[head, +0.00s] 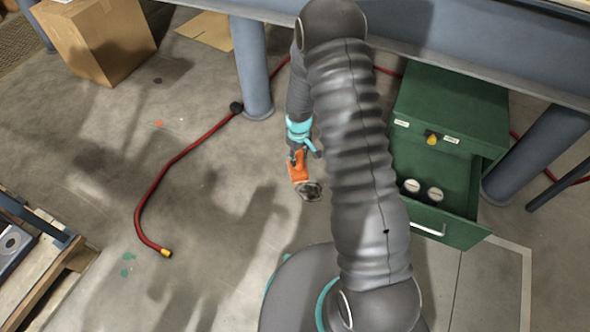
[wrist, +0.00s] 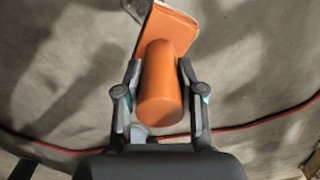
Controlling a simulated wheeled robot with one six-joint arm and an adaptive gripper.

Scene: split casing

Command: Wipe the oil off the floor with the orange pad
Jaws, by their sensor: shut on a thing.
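The orange pad (head: 299,173) is in my gripper (head: 298,156), left of my arm in the head view. In the wrist view, my gripper (wrist: 160,68) is shut on the rounded handle of the orange pad (wrist: 163,90), with one finger on each side. The pad's flat part extends beyond the handle, towards the top of the wrist view. A small dark, glossy patch (head: 311,191), which looks like the oil, shows on the floor just below the pad in the head view. I cannot tell whether the pad touches the floor.
A green cabinet (head: 452,100) with an open drawer holding two white-topped items stands on the right. A red hose (head: 172,163) lies on the floor, left. A bench leg (head: 252,75) and cardboard box (head: 98,38) stand behind. Floor between hose and pad is clear.

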